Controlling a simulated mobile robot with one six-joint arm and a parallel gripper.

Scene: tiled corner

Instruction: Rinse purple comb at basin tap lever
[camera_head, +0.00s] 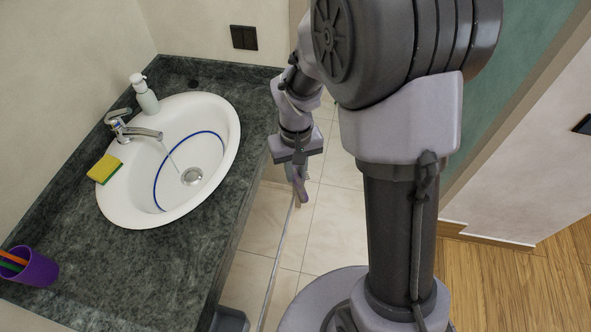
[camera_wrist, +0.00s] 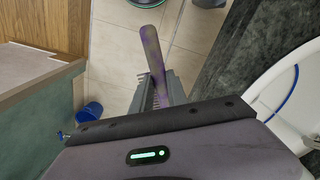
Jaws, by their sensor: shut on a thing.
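The purple comb (camera_wrist: 152,50) is in my gripper (camera_wrist: 158,95); its handle points away in the wrist view and carries brownish smudges. In the head view the comb (camera_head: 301,188) hangs below my gripper (camera_head: 296,168), over the floor to the right of the counter edge. The chrome tap (camera_head: 140,132) has its lever (camera_head: 119,113) on top, at the back left of the white basin (camera_head: 226,125). A thin stream of water (camera_head: 172,160) runs from the spout toward the drain. The basin rim (camera_wrist: 270,84) also shows at the right of the wrist view. The comb is apart from the basin.
A soap dispenser (camera_head: 145,95) and a yellow-green sponge (camera_head: 104,168) stand beside the basin. A purple cup (camera_head: 35,268) with coloured sticks is at the near left of the dark counter (camera_head: 150,270). A blue bucket (camera_wrist: 89,111) stands on the tiled floor. A thin pale rod (camera_head: 280,255) shows below my gripper.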

